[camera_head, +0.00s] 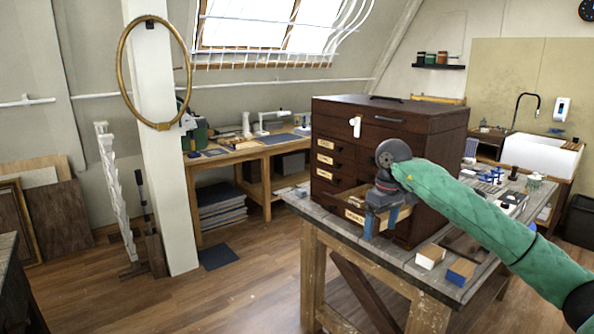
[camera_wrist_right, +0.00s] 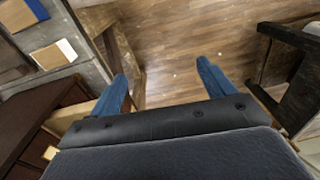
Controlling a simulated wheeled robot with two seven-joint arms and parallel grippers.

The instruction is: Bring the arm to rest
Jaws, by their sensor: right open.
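My right arm, in a green sleeve, reaches in from the right in the head view. My right gripper (camera_head: 381,222) points down in front of the dark wooden drawer chest (camera_head: 428,160), over the workbench's front edge. Its blue fingers are apart with nothing seen between them. In the right wrist view the open gripper (camera_wrist_right: 162,80) has bare floor beyond its fingers. A low drawer (camera_head: 353,216) of the chest appears pulled out beside the gripper; the gripper hides part of it. Whether they touch cannot be told. My left gripper is not in view.
The workbench (camera_head: 408,268) carries a white-ended block (camera_head: 430,256) and a blue-ended block (camera_head: 461,271) near its front, with small items behind my arm. A white post (camera_head: 163,150) stands at left. The wooden floor (camera_head: 245,290) between is largely clear.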

